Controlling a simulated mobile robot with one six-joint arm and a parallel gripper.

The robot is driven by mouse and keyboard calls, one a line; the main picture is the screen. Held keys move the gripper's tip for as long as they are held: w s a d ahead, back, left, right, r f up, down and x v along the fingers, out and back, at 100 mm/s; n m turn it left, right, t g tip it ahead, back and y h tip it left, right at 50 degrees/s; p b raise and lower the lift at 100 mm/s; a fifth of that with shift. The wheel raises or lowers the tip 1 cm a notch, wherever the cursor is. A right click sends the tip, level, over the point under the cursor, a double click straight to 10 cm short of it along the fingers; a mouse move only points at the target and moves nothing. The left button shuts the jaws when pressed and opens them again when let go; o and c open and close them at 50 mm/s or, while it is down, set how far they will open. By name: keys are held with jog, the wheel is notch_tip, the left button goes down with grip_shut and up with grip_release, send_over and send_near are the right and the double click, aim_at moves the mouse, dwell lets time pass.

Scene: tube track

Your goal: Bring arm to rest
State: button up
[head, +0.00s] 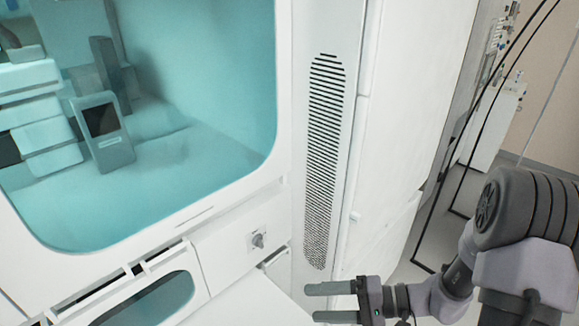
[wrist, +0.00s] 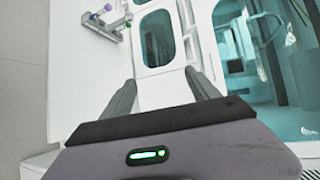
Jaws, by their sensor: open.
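My gripper (head: 330,302) is at the lower right of the head view, at the end of my bent grey arm. Its two fingers point left and are spread apart with nothing between them. In the wrist view the two dark fingers (wrist: 162,95) also stand apart and empty, with white surface of the machine behind them. The gripper is in front of the white machine (head: 228,270), below its vent grille. I cannot tell from the head view whether it touches anything.
A large teal window (head: 190,170) shows equipment inside the machine. A vent grille (head: 325,160) is on the panel beside it. A small rack with coloured-capped tubes (wrist: 105,20) stands at the upper left of the wrist view.

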jog(key=s+d+r+t+h+b, duration=0.1)
jog(key=s+r+t+h+b, duration=0.1)
jog(key=s+r+h, duration=0.3)
jog(key=s+d+r+m+t+h+b, duration=0.1)
jog(key=s+d+r+h+b, duration=0.1)
jog(key=s+r+h, duration=0.3)
jog(key=s+h+b, duration=0.1)
jog(key=s+h, duration=0.1)
jog(key=shift+s+t+h+b, duration=0.4)
